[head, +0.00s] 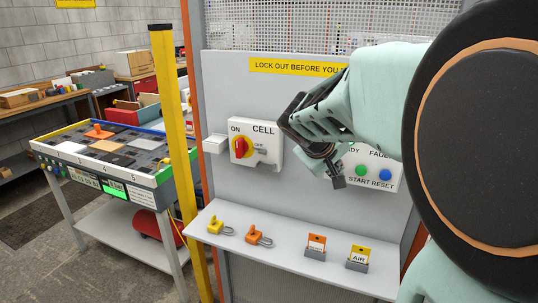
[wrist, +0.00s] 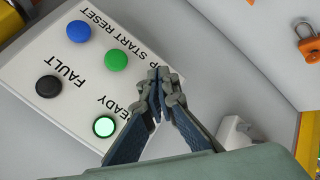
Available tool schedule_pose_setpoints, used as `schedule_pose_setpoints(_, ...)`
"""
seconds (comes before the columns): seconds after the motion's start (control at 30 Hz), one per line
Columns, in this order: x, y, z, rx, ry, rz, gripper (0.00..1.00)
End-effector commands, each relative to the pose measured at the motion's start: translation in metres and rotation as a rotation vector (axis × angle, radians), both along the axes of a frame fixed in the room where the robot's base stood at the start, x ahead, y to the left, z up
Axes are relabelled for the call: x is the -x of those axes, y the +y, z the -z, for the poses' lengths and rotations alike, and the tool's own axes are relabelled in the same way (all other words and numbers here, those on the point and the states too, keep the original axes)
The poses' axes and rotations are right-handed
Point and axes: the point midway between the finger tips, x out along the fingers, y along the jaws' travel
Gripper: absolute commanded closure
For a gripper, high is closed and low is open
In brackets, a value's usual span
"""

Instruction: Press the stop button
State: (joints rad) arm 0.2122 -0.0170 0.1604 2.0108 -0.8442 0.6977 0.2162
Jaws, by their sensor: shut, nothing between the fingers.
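The control box (head: 393,186) hangs on the grey panel, partly behind my arm in the head view. In the wrist view the box (wrist: 95,25) appears turned around, with a blue button (wrist: 79,31) by RESET and a green button (wrist: 115,60) by START. The label beside START shows only a final P, and the button there is hidden behind my fingers. My gripper (wrist: 160,80) is shut and empty, its tips over that corner of the box. In the head view my gripper (head: 338,180) is at the box's left edge. Contact cannot be told.
The READY lamp (wrist: 104,127) glows green; the FAULT lamp (wrist: 48,86) is dark. A CELL switch (head: 241,147) is left of my gripper. A shelf (head: 290,262) below holds padlocks (head: 257,238) and tags. A yellow post (head: 172,130) stands left.

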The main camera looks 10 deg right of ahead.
Motion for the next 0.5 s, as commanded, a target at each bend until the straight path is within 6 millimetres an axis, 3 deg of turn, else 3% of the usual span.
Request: schedule_pose_setpoints(0.5,-0.0038,-0.0026,0.0006,-0.001,0.001,0.0,1.0)
